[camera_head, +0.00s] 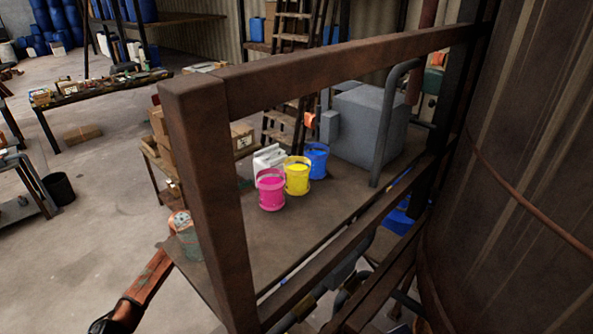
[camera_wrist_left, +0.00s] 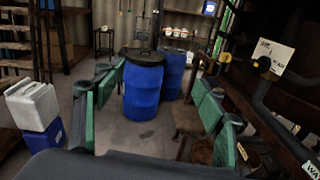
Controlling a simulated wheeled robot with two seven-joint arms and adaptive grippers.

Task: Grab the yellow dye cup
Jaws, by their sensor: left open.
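The yellow dye cup (camera_head: 297,179) stands upright on a brown tabletop (camera_head: 262,232) in the head view, behind a rusty rail frame. A pink dye cup (camera_head: 271,192) stands close to its left and nearer, and a blue dye cup (camera_head: 317,161) stands close to its right and farther back. My left gripper (camera_wrist_left: 158,76) is open and empty in the left wrist view, its green-padded fingers spread wide. That view shows blue barrels beyond the fingers and not the yellow cup. I cannot make out my left gripper in the head view. My right gripper is in neither view.
The rusty frame (camera_head: 210,190) has a post and rails in front of the tabletop. A white jug (camera_head: 265,163) stands behind the cups, and a grey box-shaped machine (camera_head: 368,122) to their right. A large vat (camera_head: 520,200) fills the right side. A blue barrel (camera_wrist_left: 143,88) shows in the wrist view.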

